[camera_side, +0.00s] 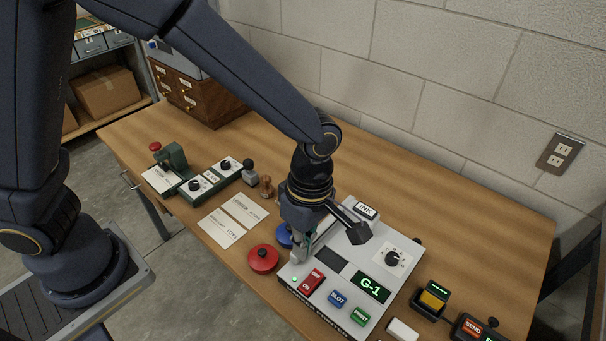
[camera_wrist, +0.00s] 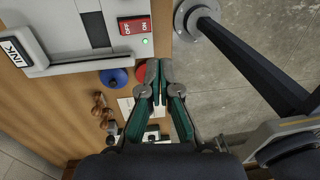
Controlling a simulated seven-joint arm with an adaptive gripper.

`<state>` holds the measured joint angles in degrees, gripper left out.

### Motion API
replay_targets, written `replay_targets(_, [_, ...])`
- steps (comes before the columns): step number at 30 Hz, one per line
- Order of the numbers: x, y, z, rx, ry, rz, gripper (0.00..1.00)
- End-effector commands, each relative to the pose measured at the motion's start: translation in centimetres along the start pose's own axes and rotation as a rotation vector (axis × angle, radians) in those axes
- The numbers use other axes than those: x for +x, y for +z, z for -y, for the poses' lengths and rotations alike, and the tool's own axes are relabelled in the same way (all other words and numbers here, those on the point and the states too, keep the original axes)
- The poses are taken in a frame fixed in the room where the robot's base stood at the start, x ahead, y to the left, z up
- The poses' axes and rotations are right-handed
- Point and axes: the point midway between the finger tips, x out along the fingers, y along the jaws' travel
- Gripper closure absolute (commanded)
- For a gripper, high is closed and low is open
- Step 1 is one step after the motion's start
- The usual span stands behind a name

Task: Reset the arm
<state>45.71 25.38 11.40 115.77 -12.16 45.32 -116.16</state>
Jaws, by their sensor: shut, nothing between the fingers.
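My gripper (camera_side: 299,257) points down at the near left corner of a white-grey machine (camera_side: 330,262) in the side view. I cannot tell whether its tips touch the machine. In the wrist view my gripper (camera_wrist: 159,68) has its two green and grey fingers together with nothing between them.
Paper cards (camera_side: 223,227), a stamp (camera_side: 266,186) and a green device (camera_side: 198,183) lie to the left. A wooden drawer cabinet (camera_side: 196,96) stands at the back. A yellow-topped box (camera_side: 433,297) and a SEND box (camera_side: 472,328) are at right. The table behind the machine is clear.

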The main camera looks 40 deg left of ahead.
Motion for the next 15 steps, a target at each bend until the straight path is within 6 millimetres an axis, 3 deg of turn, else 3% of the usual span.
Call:
replay_targets(2, [-0.1,-0.4,-0.3,-0.014,0.002,0.003,1.00])
replay_targets(4, [-1.5,-1.1,-1.4,-0.049,0.028,0.033,1.00])
replay_targets(7, [-5.7,-3.3,-3.0,-0.129,0.103,0.115,1.00])
replay_targets(11, [-12.2,-8.5,-3.1,-0.153,0.246,0.204,1.00])
replay_targets(15, [-17.4,-14.4,-0.3,0.056,0.437,0.178,1.00])
